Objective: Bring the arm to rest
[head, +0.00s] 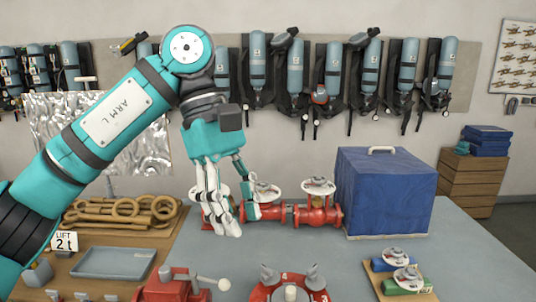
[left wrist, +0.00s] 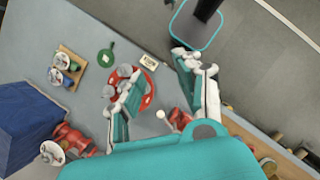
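My left arm (head: 110,115) reaches in from the left and bends at a raised joint, with the wrist hanging down. My left gripper (head: 237,222) points down over the grey table, in front of a red pipe with valve wheels (head: 310,215). In the left wrist view its two fingers (left wrist: 155,65) stand wide apart with nothing held between them. The gripper hides part of the red pipe and one valve. I cannot tell its exact height above the table. My right gripper is in neither view.
A blue covered box (head: 385,195) stands right of the pipe. A red round fixture (head: 290,292) and a red vise-like tool (head: 172,288) are at the front. Small valves sit on a wooden board (head: 425,297). Breathing sets (head: 335,75) hang behind.

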